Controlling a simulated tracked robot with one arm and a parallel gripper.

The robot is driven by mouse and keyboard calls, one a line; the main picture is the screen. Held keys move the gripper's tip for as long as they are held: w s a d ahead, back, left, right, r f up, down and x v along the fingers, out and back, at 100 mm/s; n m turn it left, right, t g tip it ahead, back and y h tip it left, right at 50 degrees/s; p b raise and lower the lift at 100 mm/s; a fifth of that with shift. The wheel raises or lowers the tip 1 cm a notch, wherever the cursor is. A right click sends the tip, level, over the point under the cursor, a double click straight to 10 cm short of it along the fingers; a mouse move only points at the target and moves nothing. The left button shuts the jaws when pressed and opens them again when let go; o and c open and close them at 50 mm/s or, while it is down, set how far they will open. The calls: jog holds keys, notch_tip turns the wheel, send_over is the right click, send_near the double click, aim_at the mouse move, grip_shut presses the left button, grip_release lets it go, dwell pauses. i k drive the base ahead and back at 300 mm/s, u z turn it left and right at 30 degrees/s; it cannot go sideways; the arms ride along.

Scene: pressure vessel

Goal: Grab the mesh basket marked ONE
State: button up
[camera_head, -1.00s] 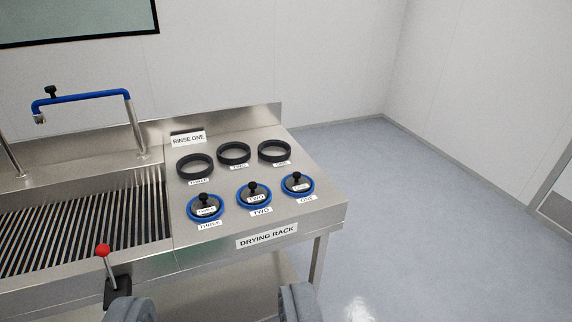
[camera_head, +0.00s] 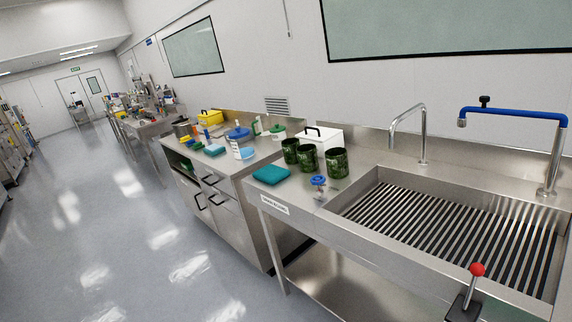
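Three dark green cylinders that look like the mesh baskets stand upright in a row on the steel counter left of the sink. They are the left one (camera_head: 291,151), the middle one (camera_head: 308,159) and the right one (camera_head: 337,162). I cannot read any marking on them, so I cannot tell which is ONE. My gripper is out of view.
The sink (camera_head: 375,182) has a slatted bottom, a blue-armed tap (camera_head: 515,113) and a red-knobbed lever (camera_head: 477,270). Near the baskets are a white box (camera_head: 318,140), a teal folded cloth (camera_head: 271,174) and a small blue-topped item (camera_head: 318,182). The floor (camera_head: 130,230) at left is open.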

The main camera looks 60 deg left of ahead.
aim_at(306, 155)
jog(key=u, duration=1.75)
jog(key=i, duration=1.95)
jog(key=z, duration=0.3)
jog(key=i, duration=0.95)
jog(key=z, duration=0.45)
